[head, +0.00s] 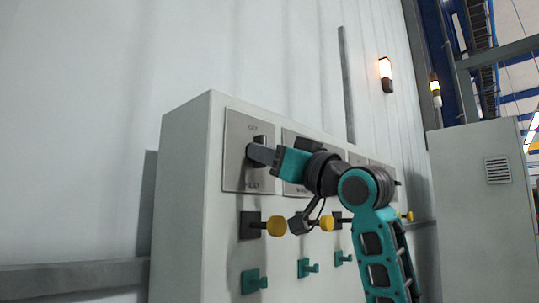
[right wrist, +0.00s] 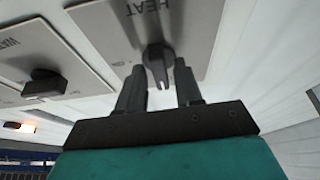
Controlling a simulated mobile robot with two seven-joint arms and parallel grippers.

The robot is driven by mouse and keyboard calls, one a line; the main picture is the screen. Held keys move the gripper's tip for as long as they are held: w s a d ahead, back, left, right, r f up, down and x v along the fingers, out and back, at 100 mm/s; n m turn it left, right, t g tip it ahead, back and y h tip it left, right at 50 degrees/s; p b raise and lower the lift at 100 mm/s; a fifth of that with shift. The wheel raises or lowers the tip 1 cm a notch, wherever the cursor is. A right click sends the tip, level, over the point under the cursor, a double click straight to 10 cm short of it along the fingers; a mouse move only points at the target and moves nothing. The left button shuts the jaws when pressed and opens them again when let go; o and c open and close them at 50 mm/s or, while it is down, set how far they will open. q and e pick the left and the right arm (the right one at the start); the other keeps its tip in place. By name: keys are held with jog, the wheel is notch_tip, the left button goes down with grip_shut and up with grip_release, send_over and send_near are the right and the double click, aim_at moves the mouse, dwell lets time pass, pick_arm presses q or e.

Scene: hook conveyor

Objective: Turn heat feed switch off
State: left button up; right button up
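The heat switch is a dark rotary knob on a grey plate at the left of the cabinet front. In the right wrist view the knob (right wrist: 158,58) stands before the upside-down HEAT label, its white mark pointing away from that label. In the head view the knob (head: 260,140) is partly covered by my right gripper (head: 258,153), with a small label above it. In the right wrist view my right gripper (right wrist: 160,88) is open, one finger on each side of the knob's near end. Contact cannot be told. My left gripper is not in view.
A neighbouring dark knob (right wrist: 45,82) sits on its own plate beside the heat plate. Below, the cabinet (head: 180,200) carries yellow knobs (head: 276,226) and teal hooks or handles (head: 253,281) that stick out. A lit wall lamp (head: 385,70) and another cabinet (head: 485,205) are to the right.

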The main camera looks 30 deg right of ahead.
jog(key=shift+o, duration=0.5)
jog(key=shift+s, duration=0.1)
jog(key=b+v, duration=0.3)
jog(key=v, duration=0.9)
jog(key=shift+s+f, duration=0.25)
jog(key=shift+s, duration=0.05)
jog(key=shift+d, duration=0.1)
